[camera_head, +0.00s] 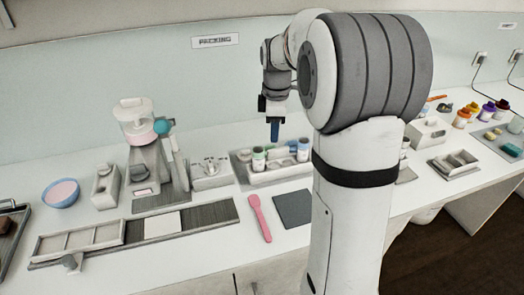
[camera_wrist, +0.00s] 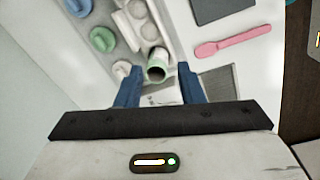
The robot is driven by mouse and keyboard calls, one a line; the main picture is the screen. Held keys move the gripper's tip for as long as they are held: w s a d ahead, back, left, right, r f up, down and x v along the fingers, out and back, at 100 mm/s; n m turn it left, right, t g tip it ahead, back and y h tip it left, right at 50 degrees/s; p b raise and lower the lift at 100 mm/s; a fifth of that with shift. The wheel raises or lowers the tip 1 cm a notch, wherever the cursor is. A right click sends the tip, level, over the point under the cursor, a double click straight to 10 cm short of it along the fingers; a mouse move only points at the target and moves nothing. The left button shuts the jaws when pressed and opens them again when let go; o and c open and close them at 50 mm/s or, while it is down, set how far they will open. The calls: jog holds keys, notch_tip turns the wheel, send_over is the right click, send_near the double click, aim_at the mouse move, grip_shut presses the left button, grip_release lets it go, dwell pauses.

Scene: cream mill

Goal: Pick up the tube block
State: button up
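My gripper (camera_head: 274,138) hangs over the tray on the white counter, its blue fingers pointing down. In the wrist view my gripper (camera_wrist: 158,84) is open, with a gap between the fingers. A pale tube-like piece with a green rim (camera_wrist: 157,73) shows just beyond the fingertips, between them; nothing appears to be gripped. The grey-white tray (camera_head: 282,177) holds several capped bottles and pale pieces. I cannot tell for sure which piece is the tube block. Fingers and gripper body hide part of the tray.
A white bottle (camera_head: 258,160) stands on the tray's left and another bottle (camera_head: 303,150) on its right. A pink spatula (camera_head: 260,218) and a dark square mat (camera_head: 293,208) lie in front. A mill machine (camera_head: 150,160) stands left; the back wall is close behind.

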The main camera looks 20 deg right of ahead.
aim_at(278, 149)
jog(key=w+d+f+n, duration=0.1)
jog(key=w, duration=0.1)
jog(key=w+d+f+n, duration=0.1)
jog(key=w+f, duration=0.1)
jog(key=w+d+f+n+b, duration=0.1)
jog(key=f, duration=0.1)
jog(key=shift+w+d+f+n+g, duration=0.25)
jog(key=shift+w+n+g, duration=0.15)
notch_tip(278, 149, down, 8)
jog(key=shift+s+d+r+p, duration=0.1)
jog(key=shift+d+r+p, duration=0.05)
jog(key=shift+p, duration=0.5)
jog(key=shift+c, duration=0.3)
grip_shut()
